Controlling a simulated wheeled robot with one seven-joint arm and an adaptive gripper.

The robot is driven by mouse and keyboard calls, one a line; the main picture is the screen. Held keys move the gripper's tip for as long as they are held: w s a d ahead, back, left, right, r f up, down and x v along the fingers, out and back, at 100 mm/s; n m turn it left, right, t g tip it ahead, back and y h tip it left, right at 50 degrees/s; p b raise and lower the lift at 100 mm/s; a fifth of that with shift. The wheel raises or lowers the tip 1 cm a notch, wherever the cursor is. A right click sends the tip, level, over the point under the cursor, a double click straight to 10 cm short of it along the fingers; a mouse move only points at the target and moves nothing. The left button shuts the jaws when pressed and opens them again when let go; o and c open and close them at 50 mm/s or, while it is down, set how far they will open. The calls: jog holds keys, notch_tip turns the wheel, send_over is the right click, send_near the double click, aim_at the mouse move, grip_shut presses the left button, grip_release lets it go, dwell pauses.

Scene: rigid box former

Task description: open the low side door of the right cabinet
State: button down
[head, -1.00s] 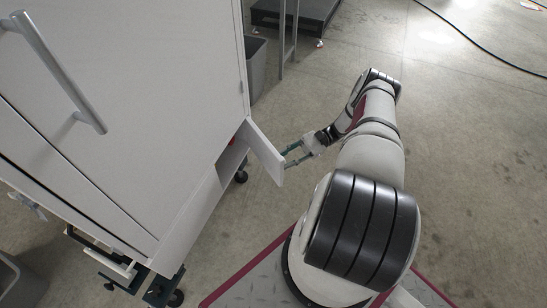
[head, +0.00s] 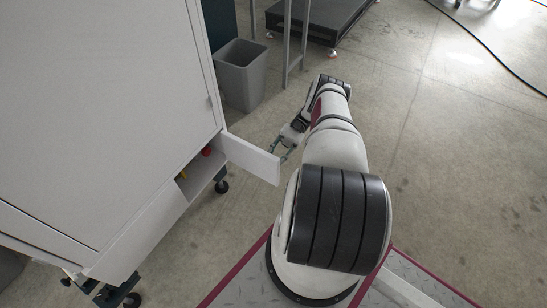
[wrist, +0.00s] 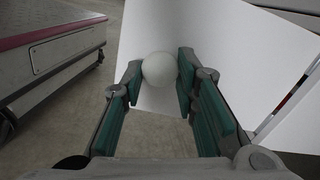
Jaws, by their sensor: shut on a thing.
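The right cabinet (head: 105,110) is a large white box on casters at the left of the head view. Its low side door (head: 252,158) is a small white panel that stands swung out from the cabinet side. Behind it an opening (head: 198,178) shows something red and something yellow inside. My gripper (head: 283,150) is at the door's outer end. In the wrist view my gripper (wrist: 160,72) is shut on the round pale knob (wrist: 159,69) of the door, with a green-padded finger on each side.
A grey bin (head: 242,75) stands on the floor behind the cabinet. A dark low platform (head: 320,18) and a thin metal frame are farther back. The concrete floor (head: 440,150) to the right is clear. A black cable lies at the far right.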

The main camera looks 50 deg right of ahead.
jog(key=shift+d, duration=0.1)
dwell(0.3)
jog(key=c, duration=1.2)
grip_release()
jog(key=shift+c, duration=0.2)
notch_tip(320, 180, up, 10)
